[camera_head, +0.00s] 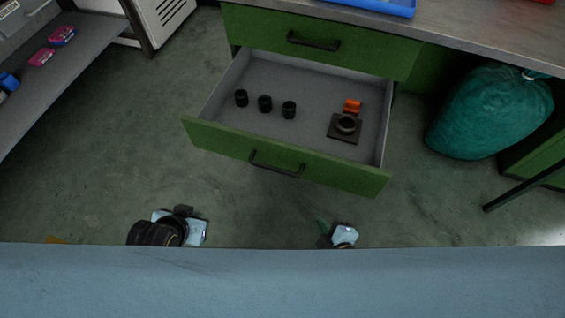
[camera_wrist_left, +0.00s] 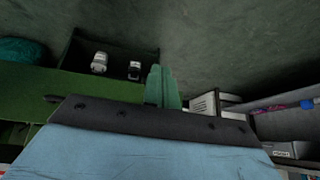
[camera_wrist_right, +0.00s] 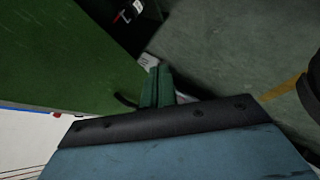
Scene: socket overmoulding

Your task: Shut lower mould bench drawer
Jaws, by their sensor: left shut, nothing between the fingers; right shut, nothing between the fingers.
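The lower drawer of the green mould bench is pulled out in the head view. Its green front (camera_head: 335,176) carries a dark bar handle (camera_head: 277,165), and its grey inside (camera_head: 290,75) is exposed. My left gripper (camera_head: 184,211) is in front of the drawer's left part, apart from it. Its green fingers are together and empty in the left wrist view (camera_wrist_left: 162,86). My right gripper (camera_head: 324,227) is in front of the drawer's right part, also apart. Its fingers are together and empty in the right wrist view (camera_wrist_right: 157,86). Neither gripper touches the handle.
The drawer holds black cylinders (camera_head: 265,104), an orange part (camera_head: 352,106) and a dark square block (camera_head: 344,128). The upper drawer (camera_head: 360,52) is shut above. A teal sack (camera_head: 488,112) stands right. A grey shelf (camera_head: 55,75) is left. Floor before the drawer is clear.

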